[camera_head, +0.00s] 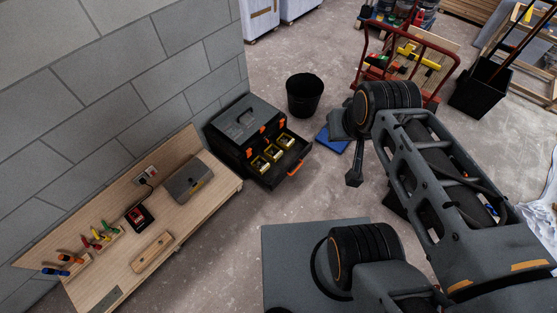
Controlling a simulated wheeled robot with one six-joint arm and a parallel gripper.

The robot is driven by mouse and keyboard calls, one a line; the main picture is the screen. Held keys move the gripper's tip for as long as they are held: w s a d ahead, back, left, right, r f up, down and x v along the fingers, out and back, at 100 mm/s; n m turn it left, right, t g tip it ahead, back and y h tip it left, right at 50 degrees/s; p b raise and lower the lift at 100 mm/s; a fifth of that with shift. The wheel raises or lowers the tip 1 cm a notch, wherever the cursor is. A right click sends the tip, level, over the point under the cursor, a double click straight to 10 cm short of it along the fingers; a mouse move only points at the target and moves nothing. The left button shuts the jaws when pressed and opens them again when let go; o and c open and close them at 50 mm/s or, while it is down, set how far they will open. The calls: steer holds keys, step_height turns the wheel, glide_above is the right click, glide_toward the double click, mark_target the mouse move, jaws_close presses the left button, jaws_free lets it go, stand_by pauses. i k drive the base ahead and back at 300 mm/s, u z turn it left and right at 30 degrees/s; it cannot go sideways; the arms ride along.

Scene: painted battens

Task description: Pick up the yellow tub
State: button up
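Three small yellow tubs sit in a row in the open drawer (294,171) of a black and orange toolbox (233,137): a near one (259,163), a middle one (272,153) and a far one (285,140). They look dark inside. I cannot tell which one is the task's tub. My gripper (354,177) hangs to the right of the drawer, apart from the tubs. A dark part points down there, but the fingers do not show clearly enough to tell whether they are open or shut.
A black bucket (304,94) stands behind the drawer, with a blue flat object (333,139) on the floor beside it. A wooden bench (192,223) with tools runs along the block wall at left. A red cart (441,77) stands behind my arm. Floor in front of the drawer is clear.

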mark_target(261, 166)
steer(key=z, duration=0.65)
steer(key=k, duration=0.15)
steer(key=u, duration=1.1)
steer(key=i, duration=1.1)
steer(key=z, duration=0.5)
